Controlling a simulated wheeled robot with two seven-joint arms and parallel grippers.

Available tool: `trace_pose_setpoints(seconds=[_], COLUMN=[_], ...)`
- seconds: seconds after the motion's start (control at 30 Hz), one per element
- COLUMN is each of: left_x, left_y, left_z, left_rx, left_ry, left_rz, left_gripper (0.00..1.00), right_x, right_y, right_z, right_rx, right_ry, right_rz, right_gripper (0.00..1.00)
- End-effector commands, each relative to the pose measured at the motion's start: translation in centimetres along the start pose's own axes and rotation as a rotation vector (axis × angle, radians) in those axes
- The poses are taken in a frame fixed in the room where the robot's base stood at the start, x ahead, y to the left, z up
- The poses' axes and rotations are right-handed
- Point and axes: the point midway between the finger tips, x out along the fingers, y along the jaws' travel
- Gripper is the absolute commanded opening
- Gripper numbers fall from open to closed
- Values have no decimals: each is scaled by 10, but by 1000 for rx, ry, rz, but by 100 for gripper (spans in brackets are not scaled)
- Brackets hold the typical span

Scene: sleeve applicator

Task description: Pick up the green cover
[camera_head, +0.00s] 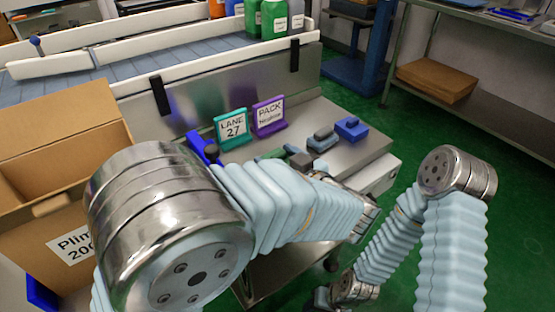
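A green object (273,155), possibly the green cover, lies on the steel worktop (350,153). It is partly hidden behind my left arm's pale blue sleeve, so its full shape cannot be seen. My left arm reaches across the worktop from the left. Its metal wrist end, near my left gripper (367,214), is right of and nearer than the green object, apart from it in the picture. The fingers cannot be made out. My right arm bends down at the lower right. Its wrist end, near my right gripper (322,297), is at the bottom edge, with its fingers unclear.
A teal "LANE 27" sign (231,129) and a purple "PACK" sign (268,116) stand behind. Beside the green object are dark grey pieces (300,160), a grey-blue piece (322,139) and a blue block (352,128). An open cardboard box (60,130) stands left, a conveyor (190,52) behind.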

Motion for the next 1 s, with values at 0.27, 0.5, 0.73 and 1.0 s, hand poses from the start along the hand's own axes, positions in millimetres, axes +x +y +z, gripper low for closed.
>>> trace_pose_setpoints(seconds=[0.27,0.5,0.73,1.0], left_x=[0,0,-4,-47], left_y=[0,0,0,-36], left_z=[0,-2,-29,-86], left_rx=[0,-1,-5,-7], left_ry=[0,0,-1,-2], left_rz=[0,0,1,5], left_gripper=[34,34,34,34], right_x=[0,0,-4,-10], right_y=[0,0,-2,-5], right_z=[0,0,0,0], right_rx=[0,-1,-2,-3], right_ry=[0,0,-1,-2], right_rz=[0,0,-1,-2], right_gripper=[43,43,43,43])
